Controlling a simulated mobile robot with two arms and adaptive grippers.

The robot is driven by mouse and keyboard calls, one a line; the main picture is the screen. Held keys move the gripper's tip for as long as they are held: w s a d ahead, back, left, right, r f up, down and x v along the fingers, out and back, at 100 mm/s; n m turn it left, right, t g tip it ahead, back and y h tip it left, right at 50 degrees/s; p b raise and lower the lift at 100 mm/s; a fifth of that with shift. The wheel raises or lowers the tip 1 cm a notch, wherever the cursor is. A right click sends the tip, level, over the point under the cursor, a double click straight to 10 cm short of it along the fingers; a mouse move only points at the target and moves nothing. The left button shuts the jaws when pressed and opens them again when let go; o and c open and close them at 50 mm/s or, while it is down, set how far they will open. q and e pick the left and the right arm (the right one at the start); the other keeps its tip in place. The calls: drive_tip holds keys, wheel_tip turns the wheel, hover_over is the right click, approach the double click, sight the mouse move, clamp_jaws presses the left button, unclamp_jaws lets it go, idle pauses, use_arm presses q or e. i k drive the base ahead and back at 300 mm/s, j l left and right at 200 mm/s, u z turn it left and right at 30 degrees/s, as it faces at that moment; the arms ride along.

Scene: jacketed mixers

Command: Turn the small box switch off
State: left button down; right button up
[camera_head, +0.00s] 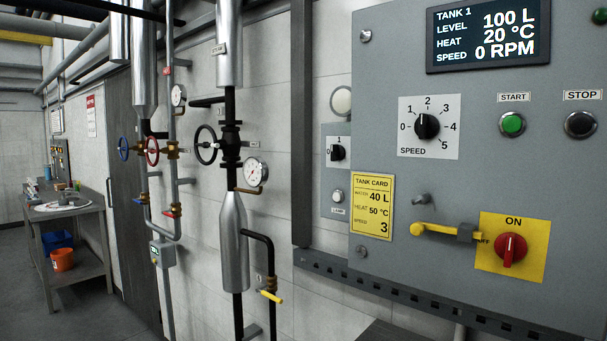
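The small grey box (336,212) is on the wall at the left edge of the large control panel. Its black rotary switch (338,152) sits near the top, with a 0 mark to its left and a 1 mark above it. The knob is too small to tell which mark it points to. A whitish round lamp (338,196) with a LAMP label sits below the switch. The panel's edge stands close beside the box's right side. Neither of my grippers is in view.
The large panel (385,90) carries a display, a speed dial (427,126), START and STOP buttons, a yellow bar (435,230) and a red switch (511,249) at ON. Pipes with valves (206,145) stand to the left. A workbench (68,210) stands far left.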

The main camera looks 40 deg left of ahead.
sight(338, 152)
drive_tip(key=u, duration=1.15)
drive_tip(key=j+z, duration=0.15)
drive_tip(key=z, duration=0.25)
drive_tip(key=i+j+z, duration=0.2)
drive_tip(key=j, duration=0.4)
drive_tip(key=i+j+z, duration=0.1)
drive_tip(key=j+z, duration=0.15)
drive_tip(key=j, duration=0.4)
drive_tip(key=i+j+z, duration=0.2)
drive_tip(key=j, duration=0.45)
drive_tip(key=k, duration=0.1)
